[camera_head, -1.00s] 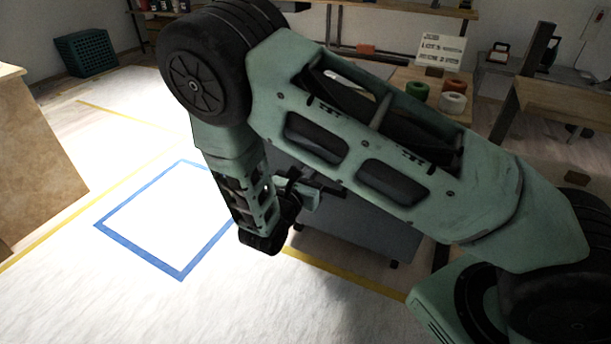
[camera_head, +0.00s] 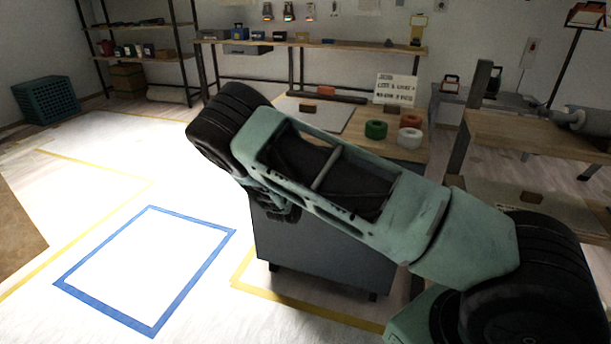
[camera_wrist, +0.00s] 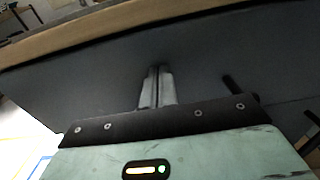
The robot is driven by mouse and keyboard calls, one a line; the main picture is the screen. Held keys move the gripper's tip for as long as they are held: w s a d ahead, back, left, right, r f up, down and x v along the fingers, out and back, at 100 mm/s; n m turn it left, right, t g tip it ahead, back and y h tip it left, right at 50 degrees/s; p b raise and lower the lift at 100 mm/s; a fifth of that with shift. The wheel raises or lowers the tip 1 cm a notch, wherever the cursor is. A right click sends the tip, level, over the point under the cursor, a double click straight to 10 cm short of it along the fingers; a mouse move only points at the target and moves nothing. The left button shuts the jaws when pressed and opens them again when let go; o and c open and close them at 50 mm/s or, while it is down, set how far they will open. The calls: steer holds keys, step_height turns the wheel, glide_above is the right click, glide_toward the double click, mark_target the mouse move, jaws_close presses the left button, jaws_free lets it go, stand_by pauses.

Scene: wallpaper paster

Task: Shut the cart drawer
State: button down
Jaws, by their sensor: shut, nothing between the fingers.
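The cart (camera_head: 330,247) is a dark grey box on casters with a wooden top (camera_head: 400,148), standing behind my arm in the head view. My arm covers much of its upper part, and my gripper's fingers are hidden there. In the wrist view, my gripper (camera_wrist: 156,72) is shut and empty, its fingertips pointing at a dark grey panel (camera_wrist: 90,85) of the cart, below the wooden edge (camera_wrist: 110,25). Touching or a small gap cannot be told. A dark bar (camera_wrist: 240,88), perhaps a handle, shows right of the fingers. How far the drawer stands out cannot be told.
Tape rolls, including a green one (camera_head: 376,129), and a sign (camera_head: 396,89) are on the cart top. A workbench (camera_head: 530,135) stands at right, shelving (camera_head: 150,55) at back left. Floor inside the blue taped square (camera_head: 150,265) is clear.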

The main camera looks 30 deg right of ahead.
steer(key=shift+w+d+r, duration=0.15)
steer(key=shift+w+d, duration=0.25)
steer(key=shift+d, duration=0.15)
steer(key=shift+d, duration=0.1)
steer(key=p+v, duration=0.1)
steer(key=v, duration=1.7)
steer(key=s+a+r+m+g+y, duration=0.2)
steer(key=s+a+m+g, duration=0.1)
steer(key=s+m+g, duration=0.3)
steer(key=s+a+r+m+g+y, duration=0.2)
steer(key=s+m+g, duration=0.2)
steer(key=s, duration=0.4)
steer(key=s+a+r+m+y, duration=0.4)
steer(key=s+a+r+y, duration=0.25)
steer(key=s, duration=0.25)
steer(key=s+a+r+m+y, duration=0.4)
steer(key=s+a+r+y, duration=0.1)
steer(key=s+a, duration=0.35)
step_height(320, 180, up, 16)
steer(key=p, duration=1.6)
steer(key=shift+r+g+p, duration=0.2)
steer(key=shift+g+p, duration=0.1)
